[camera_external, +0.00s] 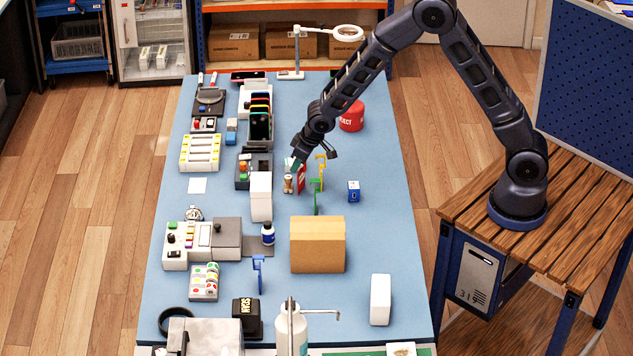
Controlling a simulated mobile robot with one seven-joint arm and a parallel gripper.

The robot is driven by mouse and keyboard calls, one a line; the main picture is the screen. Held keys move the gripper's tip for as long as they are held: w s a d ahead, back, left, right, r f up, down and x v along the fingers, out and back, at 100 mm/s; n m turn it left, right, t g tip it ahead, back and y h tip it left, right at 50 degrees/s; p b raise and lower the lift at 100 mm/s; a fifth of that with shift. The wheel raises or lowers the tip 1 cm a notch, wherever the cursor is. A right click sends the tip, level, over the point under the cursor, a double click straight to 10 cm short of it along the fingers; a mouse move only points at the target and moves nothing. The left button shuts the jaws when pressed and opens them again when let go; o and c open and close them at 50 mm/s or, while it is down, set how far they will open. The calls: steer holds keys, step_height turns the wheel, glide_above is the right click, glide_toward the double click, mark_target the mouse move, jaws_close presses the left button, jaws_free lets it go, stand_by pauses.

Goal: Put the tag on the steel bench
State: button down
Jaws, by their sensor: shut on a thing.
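My gripper (292,168) points down over the middle of a long blue-topped bench (370,250). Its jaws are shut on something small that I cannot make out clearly. A red and white upright piece (300,178) and a small brown piece (288,185) are right at the fingertips. I cannot tell which of them, if either, is held. I cannot pick out the tag for certain at this size. No bench with a plainly steel top can be made out.
Green (316,195) and yellow (322,172) stands are close right of the gripper, with a blue box (353,191) beyond. A white block (261,195) and control boxes crowd the left. A cardboard box (317,246) stands nearer. The bench's right side is mostly clear.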

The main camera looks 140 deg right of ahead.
steer(key=shift+f, duration=0.1)
steer(key=c, duration=1.4)
jaws_free()
steer(key=v, duration=1.2)
steer(key=w+a+r+n+t, duration=0.15)
steer(key=a+r, duration=0.35)
steer(key=a, duration=0.5)
steer(key=w+a+r+n+y, duration=0.1)
steer(key=w+a+r+n, duration=0.2)
steer(key=a+r, duration=0.5)
steer(key=w+a+r+n+t, duration=0.1)
steer(key=w+a+r+n, duration=0.15)
steer(key=a, duration=1.05)
steer(key=s+a+r+n+y, duration=0.1)
steer(key=s+a+n, duration=0.1)
steer(key=s+a, duration=0.3)
steer(key=s+a+r+n+y, duration=0.1)
steer(key=s+a, duration=0.4)
steer(key=a, duration=0.6)
steer(key=s+a+r+n+y, duration=0.1)
steer(key=s+a+r+n, duration=0.2)
steer(key=s+a, duration=0.3)
steer(key=a, duration=0.3)
steer(key=shift+r, duration=0.2)
steer(key=shift+s+a+n+t, duration=0.15)
steer(key=shift+s+n+t, duration=0.1)
steer(key=shift+s+n, duration=0.1)
steer(key=c, duration=0.4)
